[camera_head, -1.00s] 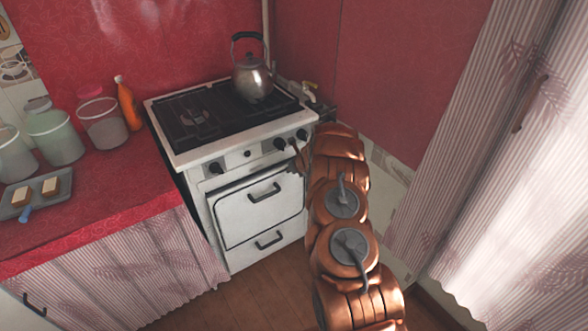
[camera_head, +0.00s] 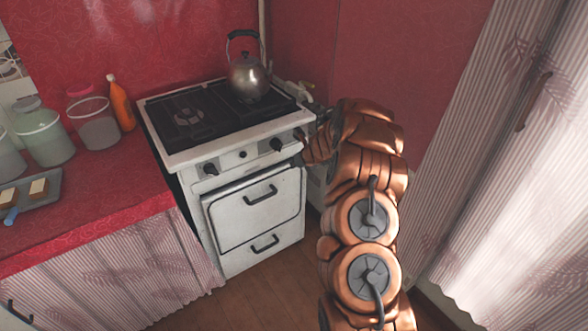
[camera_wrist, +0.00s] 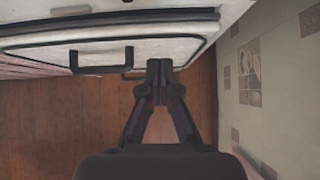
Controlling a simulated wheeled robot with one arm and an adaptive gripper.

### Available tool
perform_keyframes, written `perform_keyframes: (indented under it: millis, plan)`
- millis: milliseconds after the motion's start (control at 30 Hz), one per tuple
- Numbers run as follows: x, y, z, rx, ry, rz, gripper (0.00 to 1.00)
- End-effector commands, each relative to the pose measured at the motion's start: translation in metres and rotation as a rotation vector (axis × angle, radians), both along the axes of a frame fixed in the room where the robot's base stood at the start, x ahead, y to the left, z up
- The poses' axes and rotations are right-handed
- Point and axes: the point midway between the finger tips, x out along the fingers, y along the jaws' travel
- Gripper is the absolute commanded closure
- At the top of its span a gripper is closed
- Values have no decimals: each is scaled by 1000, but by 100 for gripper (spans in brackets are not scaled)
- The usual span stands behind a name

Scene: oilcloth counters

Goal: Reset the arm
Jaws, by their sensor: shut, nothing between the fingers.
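My arm, copper-coloured and jointed, rises from the bottom of the head view and bends toward the stove's right front corner. My gripper (camera_wrist: 159,70) shows in the wrist view with its dark fingertips together and nothing between them. It points toward the white front of the stove, just right of a dark door handle (camera_wrist: 101,68). I cannot tell whether the fingertips touch the stove. In the head view the fingertips cannot be made out clearly; the arm's end is by the stove's right side.
The white stove (camera_head: 255,208) carries a metal kettle (camera_head: 248,80). To its left, a red counter (camera_head: 110,200) holds jars, an orange bottle (camera_head: 121,103) and a tray (camera_head: 50,193). A red wall stands behind my arm, and a striped curtain (camera_head: 470,130) hangs at right. Wooden floor (camera_head: 250,295) is open in front.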

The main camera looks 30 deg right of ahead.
Motion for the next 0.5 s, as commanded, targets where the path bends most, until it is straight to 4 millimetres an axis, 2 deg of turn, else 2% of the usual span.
perform_keyframes:
  millis: [200, 500]
  plan:
    - [-5, -1, 20, -1, -1, 0, 100]
    - [-6, 1, 25, -4, 0, 9, 100]
